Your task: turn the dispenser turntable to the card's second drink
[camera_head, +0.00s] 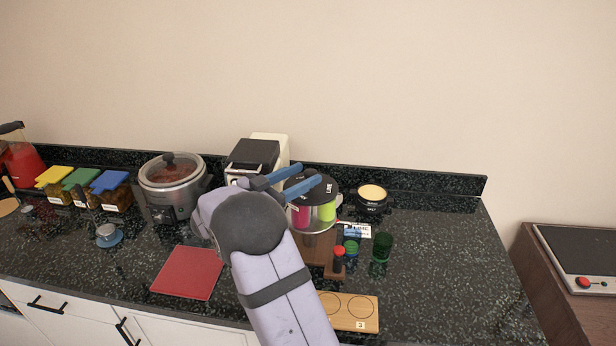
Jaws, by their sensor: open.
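The dispenser turntable (326,213) stands at the back of the counter, right of the middle. It has a dark round top with a white "LIME" label, and pink and green drinks show in its clear sides. My gripper (311,174), with blue fingers, is open over the dark top and hides part of it. I cannot tell whether the fingers touch it. A small white card (360,230) stands right of the turntable; its print is too small to read surely, and its left part is hidden.
A red-topped lever (338,253), green cups (381,247) and a dark tin (371,198) stand close by on the right. A wooden coaster board (350,312) lies in front. A slow cooker (172,187) and red mat (188,272) are left. The counter's right end is clear.

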